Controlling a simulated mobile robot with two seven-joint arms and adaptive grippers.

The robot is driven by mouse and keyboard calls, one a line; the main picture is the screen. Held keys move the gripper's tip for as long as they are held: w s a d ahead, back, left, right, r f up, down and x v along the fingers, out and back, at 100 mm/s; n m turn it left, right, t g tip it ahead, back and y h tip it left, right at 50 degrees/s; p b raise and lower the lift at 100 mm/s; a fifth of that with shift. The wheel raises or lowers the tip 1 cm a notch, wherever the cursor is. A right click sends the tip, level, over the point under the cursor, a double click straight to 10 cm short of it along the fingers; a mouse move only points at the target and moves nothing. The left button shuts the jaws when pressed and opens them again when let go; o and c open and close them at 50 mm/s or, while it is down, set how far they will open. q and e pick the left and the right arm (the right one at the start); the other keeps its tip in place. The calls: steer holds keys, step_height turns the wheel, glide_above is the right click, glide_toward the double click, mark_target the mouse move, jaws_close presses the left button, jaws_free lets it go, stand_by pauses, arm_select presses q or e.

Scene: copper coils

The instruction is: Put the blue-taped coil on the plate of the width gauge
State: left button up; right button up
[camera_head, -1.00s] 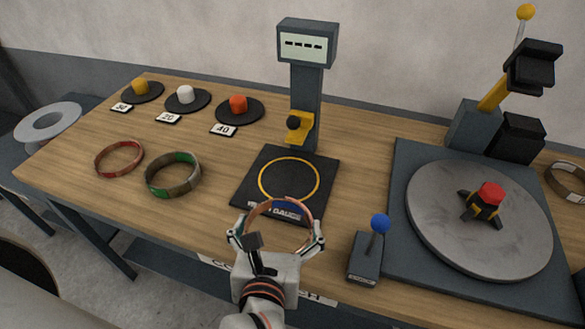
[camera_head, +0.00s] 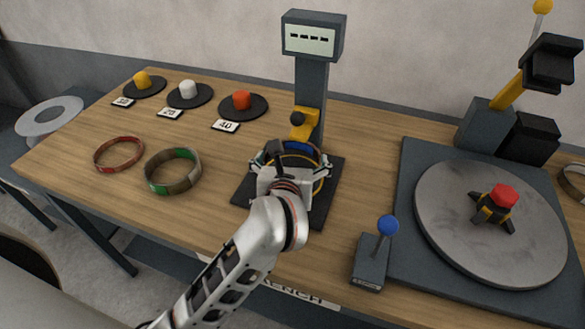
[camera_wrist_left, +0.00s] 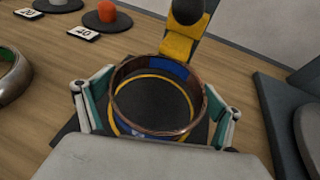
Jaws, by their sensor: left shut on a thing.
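The blue-taped coil (camera_wrist_left: 187,128) is a copper ring with blue tape on its far and near sides in the left wrist view. My left gripper (camera_head: 292,165) is shut on it, with fingers on both sides, and holds it over the plate. In the head view the gripper hides much of the coil (camera_head: 299,147). The width gauge's dark plate (camera_head: 332,177) has a yellow ring, seen through the coil (camera_wrist_left: 150,77). I cannot tell whether the coil touches the plate. The gauge's post carries a display (camera_head: 311,40) with dashes and a yellow jaw with a black knob. My right gripper is not in view.
A red-taped coil (camera_head: 119,141) and a green-taped coil (camera_head: 197,170) lie on the left of the bench. Several dark discs with coloured pegs stand behind them. A blue-knobbed lever box (camera_head: 371,262) and a turntable (camera_head: 440,235) are on the right.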

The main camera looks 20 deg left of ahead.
arm_select(q)
steer(key=shift+w+a, duration=0.1)
steer(key=shift+w, duration=0.15)
steer(key=shift+f, duration=0.15)
step_height(320, 180, down, 4)
steer(key=b, duration=0.2)
steer(key=shift+r+b, duration=0.25)
steer(key=shift+b, duration=0.1)
steer(key=shift+r, duration=0.25)
steer(key=shift+f, duration=0.15)
steer(key=o, duration=1.2)
steer(key=shift+o, duration=0.2)
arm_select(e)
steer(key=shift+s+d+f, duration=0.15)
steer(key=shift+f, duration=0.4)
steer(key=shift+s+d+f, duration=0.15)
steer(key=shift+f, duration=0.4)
